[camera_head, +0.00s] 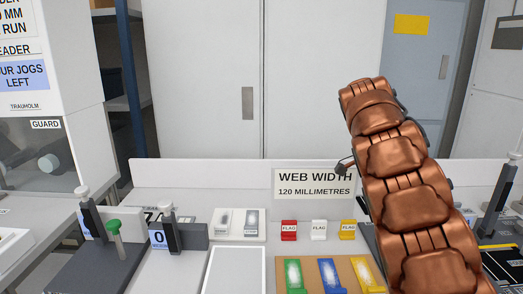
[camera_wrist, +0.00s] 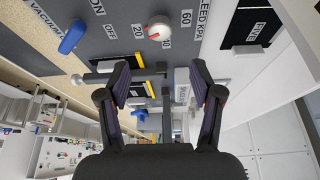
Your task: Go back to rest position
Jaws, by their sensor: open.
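My copper-coloured arm (camera_head: 405,190) rises at the right of the head view and bends up and to the left; the gripper itself does not show there. In the wrist view my gripper (camera_wrist: 160,80) has its two dark fingers spread apart, with nothing held between them. Beyond the fingers is a grey panel (camera_wrist: 115,30) with a blue lever (camera_wrist: 72,37) by the words VACUUM, ON and OFF, and a red and white knob (camera_wrist: 158,29) with a number scale.
A WEB WIDTH sign (camera_head: 315,184) stands behind. Open air lies above the bench's middle.

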